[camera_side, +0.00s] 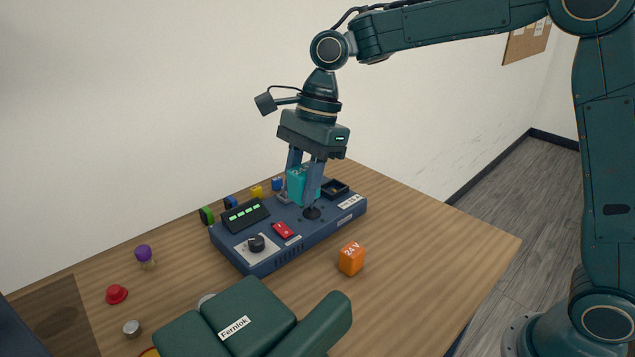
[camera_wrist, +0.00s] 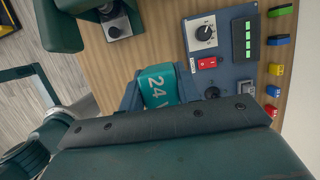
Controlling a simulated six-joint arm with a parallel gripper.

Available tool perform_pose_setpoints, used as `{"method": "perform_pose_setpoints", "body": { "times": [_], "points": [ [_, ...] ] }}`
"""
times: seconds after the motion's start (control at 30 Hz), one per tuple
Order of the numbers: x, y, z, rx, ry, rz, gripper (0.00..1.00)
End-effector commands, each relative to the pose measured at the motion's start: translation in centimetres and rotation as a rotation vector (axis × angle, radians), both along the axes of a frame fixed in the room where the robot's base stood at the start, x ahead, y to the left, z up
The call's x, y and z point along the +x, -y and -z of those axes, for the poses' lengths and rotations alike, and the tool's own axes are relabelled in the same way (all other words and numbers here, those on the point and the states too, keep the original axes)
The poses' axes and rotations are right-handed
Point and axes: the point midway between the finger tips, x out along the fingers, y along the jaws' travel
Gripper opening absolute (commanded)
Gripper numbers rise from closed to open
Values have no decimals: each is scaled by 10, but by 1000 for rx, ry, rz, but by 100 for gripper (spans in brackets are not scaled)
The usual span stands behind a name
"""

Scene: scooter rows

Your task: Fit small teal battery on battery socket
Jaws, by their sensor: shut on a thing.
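The small teal battery (camera_side: 302,184) is between the fingers of my gripper (camera_side: 304,180), which is shut on it. In the wrist view the battery (camera_wrist: 158,88) shows its "24 V" print between the fingers. The battery is upright over the back part of the blue control panel (camera_side: 290,232). In the side view its lower end is near a grey fitting (camera_side: 284,197), perhaps the battery socket. The fingers and battery hide most of that spot, and I cannot tell whether they touch.
The panel bears a joystick (camera_side: 312,212), a red switch (camera_side: 283,230), a knob (camera_side: 257,243), a green-lit display (camera_side: 245,214) and a dark open tray (camera_side: 335,188). An orange 24 V battery (camera_side: 351,258) stands in front. A green Fernlok device (camera_side: 250,320) is nearer. The table's right side is clear.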

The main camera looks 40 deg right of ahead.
Motion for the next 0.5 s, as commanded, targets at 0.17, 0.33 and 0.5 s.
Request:
{"method": "perform_pose_setpoints", "body": {
  "times": [0.17,0.33,0.5],
  "points": [
    [16,11,3,3,-1,2,0],
    [43,35,10,6,-4,3,0],
    [75,70,22,9,-5,-1,0]
  ]
}}
